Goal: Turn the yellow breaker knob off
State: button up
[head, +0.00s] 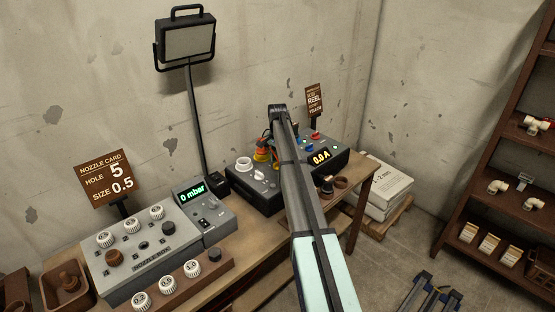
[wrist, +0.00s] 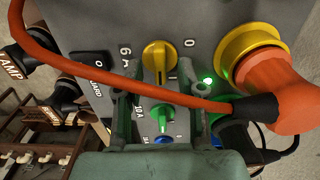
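The yellow breaker knob (wrist: 160,57) is on a grey panel in the wrist view, between the marks 6A and 0. Its ridge runs roughly up and down in the picture; I cannot tell which mark it points to. My gripper (wrist: 160,88) is open, with one finger on each side just below the yellow knob; I cannot tell whether either touches it. A green knob (wrist: 162,116) and a blue knob (wrist: 163,140) show between the fingers. In the head view my arm hides the gripper and I cannot make out the yellow knob.
An orange cable (wrist: 110,77) crosses in front of the panel to an orange plug (wrist: 285,92) in a yellow-ringed socket. A green light (wrist: 207,78) glows. The nozzle box (head: 150,262) and a lamp stand (head: 200,130) are on the left in the head view.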

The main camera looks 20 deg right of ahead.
jog(key=shift+f, duration=0.5)
grip_shut()
jog(key=shift+n, duration=0.4)
jog(key=n+b, duration=0.1)
jog(key=n, duration=0.2)
jog(key=shift+f+n, duration=0.1)
jog(key=shift+n, duration=0.2)
jog(key=n+b, duration=0.1)
jog(key=n, duration=0.3)
jog(key=n+b, duration=0.1)
jog(key=n, duration=0.8)
jog(key=shift+b, duration=0.35)
jog(key=shift+n, duration=0.4)
